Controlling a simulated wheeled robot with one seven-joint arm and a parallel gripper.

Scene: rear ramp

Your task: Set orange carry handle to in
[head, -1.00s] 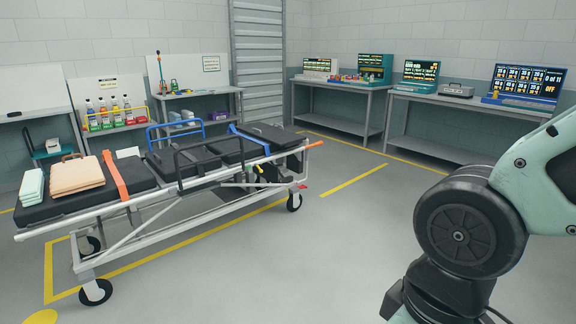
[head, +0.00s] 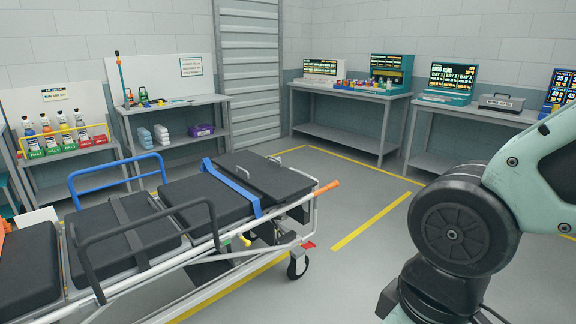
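The orange carry handle (head: 328,187) is at the right end of the stretcher (head: 140,238) in the head view. It sticks out past the end of the white side rail, beyond the black mattress. My gripper is out of view. Only part of my arm shows at the right, and it is apart from the stretcher. Whether another carry handle sits on the far side of this end I cannot tell.
The stretcher has a black side rail (head: 148,234) on the near side and a blue one (head: 117,178) on the far side. A bench (head: 345,93) with consoles stands at the back. Grey floor (head: 340,285) is free between the stretcher and my arm.

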